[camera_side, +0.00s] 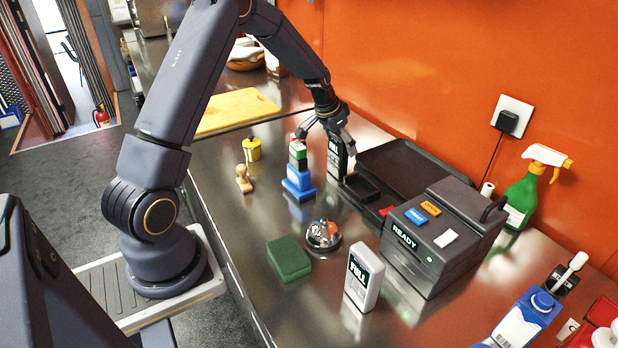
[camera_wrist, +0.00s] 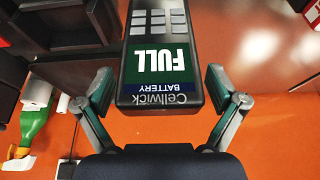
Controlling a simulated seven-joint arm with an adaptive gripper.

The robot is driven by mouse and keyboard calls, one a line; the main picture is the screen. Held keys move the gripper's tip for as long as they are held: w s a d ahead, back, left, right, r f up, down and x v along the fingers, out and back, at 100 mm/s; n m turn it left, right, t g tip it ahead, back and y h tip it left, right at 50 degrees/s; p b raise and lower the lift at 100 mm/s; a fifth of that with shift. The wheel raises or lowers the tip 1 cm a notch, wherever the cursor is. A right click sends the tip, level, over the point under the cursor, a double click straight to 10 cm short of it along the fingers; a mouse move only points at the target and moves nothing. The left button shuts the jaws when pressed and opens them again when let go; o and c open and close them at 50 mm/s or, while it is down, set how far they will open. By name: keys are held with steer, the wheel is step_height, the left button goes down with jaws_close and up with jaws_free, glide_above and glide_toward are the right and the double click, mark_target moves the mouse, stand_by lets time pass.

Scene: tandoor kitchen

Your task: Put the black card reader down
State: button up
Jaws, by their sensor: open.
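The black card reader (camera_side: 336,158) stands upright on the steel counter near the black tray, with a green FULL label on its screen. In the wrist view the card reader (camera_wrist: 157,62) fills the middle, keypad and label showing. My gripper (camera_side: 326,138) is at its top end, jaws open. In the wrist view the fingers of my gripper (camera_wrist: 159,88) are spread on both sides of the reader, with a gap on each side. The exact contact under the reader's base is hard to make out.
A black tray (camera_side: 420,165) and low black box (camera_side: 361,186) lie right. Nearer are a bell (camera_side: 323,236), a green sponge (camera_side: 289,259), a white FULL reader (camera_side: 364,277) and a READY machine (camera_side: 435,245).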

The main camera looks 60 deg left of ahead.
steer(key=shift+r, duration=0.55)
steer(key=s+d+r, duration=0.3)
steer(key=s+r, duration=0.1)
steer(key=r, duration=0.3)
steer(key=s+d+r, duration=0.3)
steer(key=s+r, duration=0.1)
steer(key=r, duration=0.4)
steer(key=s+d+r, duration=0.1)
steer(key=s+d, duration=0.3)
steer(key=s, duration=0.3)
steer(key=s+d+r, duration=0.1)
steer(key=s+d, duration=0.3)
steer(key=s, duration=0.3)
steer(key=s+d+r+t, duration=0.1)
steer(key=s+d, duration=0.3)
steer(key=s, duration=0.4)
steer(key=shift+d, duration=0.4)
